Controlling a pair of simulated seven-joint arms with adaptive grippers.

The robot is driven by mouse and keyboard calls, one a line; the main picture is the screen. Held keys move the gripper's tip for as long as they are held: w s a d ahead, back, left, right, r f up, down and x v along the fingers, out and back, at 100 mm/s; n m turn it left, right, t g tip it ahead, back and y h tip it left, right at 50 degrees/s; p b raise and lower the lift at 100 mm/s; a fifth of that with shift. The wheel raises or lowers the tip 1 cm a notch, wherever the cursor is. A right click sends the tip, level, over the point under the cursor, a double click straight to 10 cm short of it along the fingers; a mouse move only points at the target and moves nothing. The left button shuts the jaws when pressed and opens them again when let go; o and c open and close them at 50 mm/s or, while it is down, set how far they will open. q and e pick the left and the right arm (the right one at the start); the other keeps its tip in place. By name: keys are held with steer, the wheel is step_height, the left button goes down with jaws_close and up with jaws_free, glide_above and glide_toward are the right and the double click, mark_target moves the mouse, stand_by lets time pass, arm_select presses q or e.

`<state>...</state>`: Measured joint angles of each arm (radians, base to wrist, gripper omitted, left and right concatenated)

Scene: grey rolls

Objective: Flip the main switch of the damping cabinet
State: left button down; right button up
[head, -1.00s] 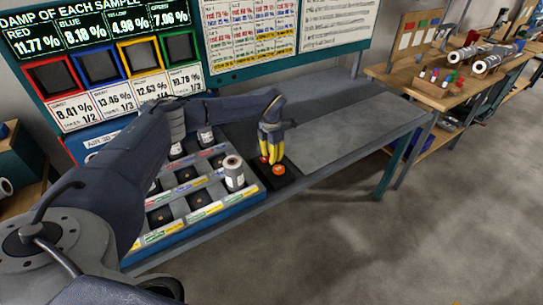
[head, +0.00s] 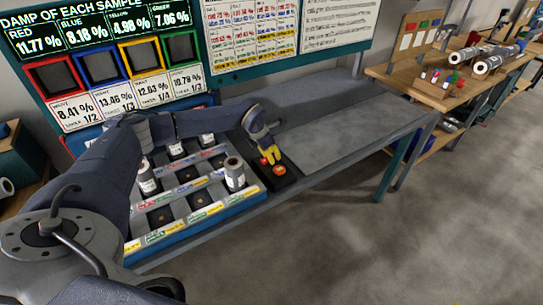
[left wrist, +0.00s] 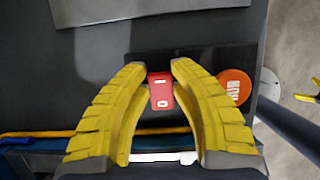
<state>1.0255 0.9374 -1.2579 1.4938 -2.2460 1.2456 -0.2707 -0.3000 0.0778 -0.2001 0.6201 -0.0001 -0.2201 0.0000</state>
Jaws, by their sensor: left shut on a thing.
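The main switch is a small red rocker (left wrist: 160,92) on a dark plate, seen in the left wrist view between my yellow fingertips. An orange-red round tag or button (left wrist: 235,87) with white lettering lies to its right on the same plate; it also shows in the head view (head: 279,170). My left gripper (left wrist: 158,68) is shut on the red rocker; in the head view (head: 271,158) it reaches down to the dark plate at the cabinet's right end, and its fingers hide the rocker there.
Left of the switch plate is a tray (head: 195,222) with dark square pockets and several grey rolls (head: 234,172). A teal board (head: 210,85) with readouts stands behind. The grey bench top (head: 345,135) to the right is clear. A wooden table (head: 450,85) holds other rolls.

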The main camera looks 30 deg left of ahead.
stand_by(0.3)
arm_select(q)
steer(key=c, duration=1.1)
jaws_free()
steer(key=v, duration=1.2)
